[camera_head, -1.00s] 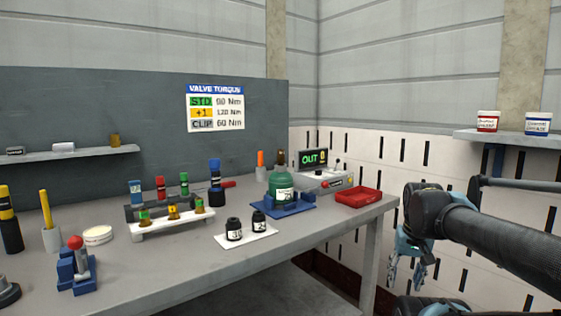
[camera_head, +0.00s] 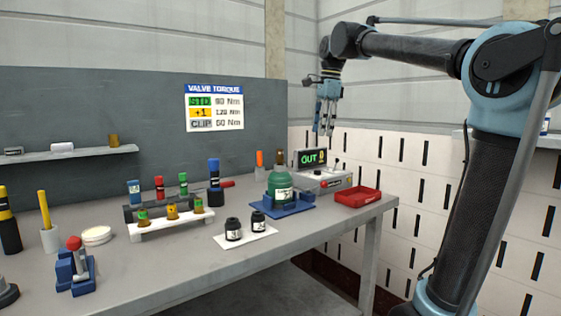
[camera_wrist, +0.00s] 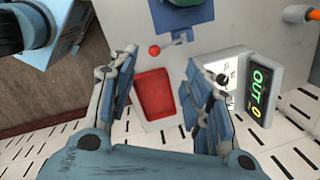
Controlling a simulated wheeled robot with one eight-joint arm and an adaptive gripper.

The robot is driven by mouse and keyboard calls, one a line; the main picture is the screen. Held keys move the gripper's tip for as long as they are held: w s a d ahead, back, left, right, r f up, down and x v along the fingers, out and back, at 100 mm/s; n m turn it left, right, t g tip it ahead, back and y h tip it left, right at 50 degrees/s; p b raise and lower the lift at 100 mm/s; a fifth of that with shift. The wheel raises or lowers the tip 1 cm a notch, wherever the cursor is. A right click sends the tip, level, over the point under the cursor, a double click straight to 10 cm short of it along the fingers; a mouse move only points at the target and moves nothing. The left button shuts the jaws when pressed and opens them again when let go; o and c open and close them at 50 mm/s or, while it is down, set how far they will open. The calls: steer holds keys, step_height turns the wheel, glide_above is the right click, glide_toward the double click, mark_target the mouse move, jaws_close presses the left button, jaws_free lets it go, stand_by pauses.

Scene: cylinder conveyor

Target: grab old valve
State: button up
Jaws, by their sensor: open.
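A green cylinder (camera_head: 281,184) with a white label stands upright in a blue holder (camera_head: 297,209) on the bench. A small brownish-brass valve (camera_head: 281,158) sits on its top; I take this as the old valve. My gripper (camera_head: 326,128) is open and empty. It points down, above and to the right of the valve, apart from it. In the wrist view, my gripper (camera_wrist: 163,65) has its fingers spread over the red tray (camera_wrist: 154,94). The blue holder (camera_wrist: 178,18) is at the top edge there, and the valve cannot be made out.
A grey device with an "OUT" display (camera_head: 312,158) stands behind the cylinder, and the red tray (camera_head: 357,197) lies right of it. A white rack (camera_head: 172,223) holds several brass valves. Two black jars stand on a white pad (camera_head: 262,237) in front. The air above the bench is free.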

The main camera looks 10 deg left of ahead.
steer(key=w+a+r+m, duration=0.1)
steer(key=a+r+m, duration=0.1)
steer(key=a+r, duration=0.3)
steer(key=a+r+m, duration=0.2)
steer(key=a+r, duration=0.1)
steer(key=a, duration=0.4)
glide_toward(280, 149)
steer(key=shift+m+g, duration=0.3)
steer(key=shift+g, duration=0.1)
steer(key=f, duration=0.1)
steer(key=w+a+f, duration=0.1)
steer(key=f, duration=0.1)
steer(key=w+f, duration=0.1)
steer(key=f, duration=0.1)
steer(key=shift+w+a+f, duration=0.15)
steer(key=shift+w, duration=0.1)
steer(key=shift+s+a+f, duration=0.1)
steer(key=shift+s+f, duration=0.1)
steer(key=shift+f, duration=1.15)
steer(key=shift+s+a+f, duration=0.1)
steer(key=shift+s+f, duration=0.05)
steer(key=shift+f, duration=1.25)
steer(key=shift+d, duration=0.1)
jaws_close()
